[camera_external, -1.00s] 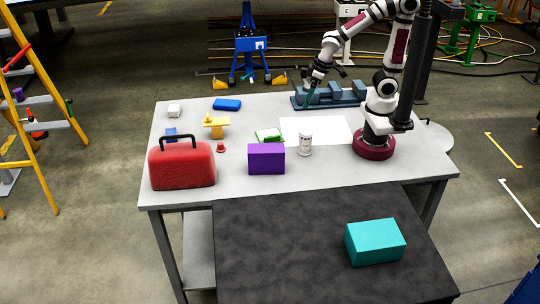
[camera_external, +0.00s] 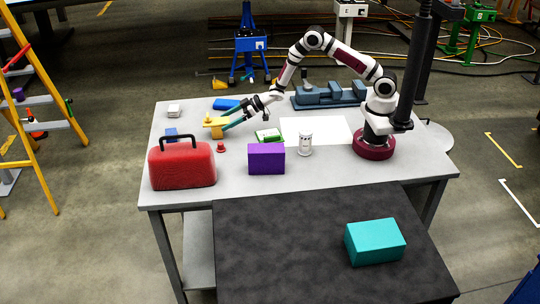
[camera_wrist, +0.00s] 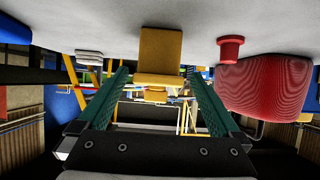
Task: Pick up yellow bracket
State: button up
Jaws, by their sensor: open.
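The yellow bracket (camera_external: 216,128) stands on the grey table, left of its middle, in the external view. In the wrist view the bracket (camera_wrist: 160,58) is at the upper middle, and the picture is upside down, with the table at the top. My gripper (camera_external: 222,122) reaches in from the right, with its green fingers at the bracket. In the wrist view the fingers of my gripper (camera_wrist: 157,80) are apart, one on each side of the bracket, with gaps showing between them and it. The jaws are open and empty.
A red toolbox (camera_external: 183,165), a small red piece (camera_external: 221,147) and blue blocks (camera_external: 226,104) are near the bracket. A green-and-white piece (camera_external: 268,135), a purple box (camera_external: 266,158) and a white canister (camera_external: 305,144) stand to the right. A blue-grey jig (camera_external: 328,95) lies at the back.

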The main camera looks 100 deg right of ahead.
aim_at(217, 127)
jog(key=x, duration=0.5)
jog(key=shift+w+d+f, duration=0.1)
jog(key=shift+f, duration=0.25)
grip_shut()
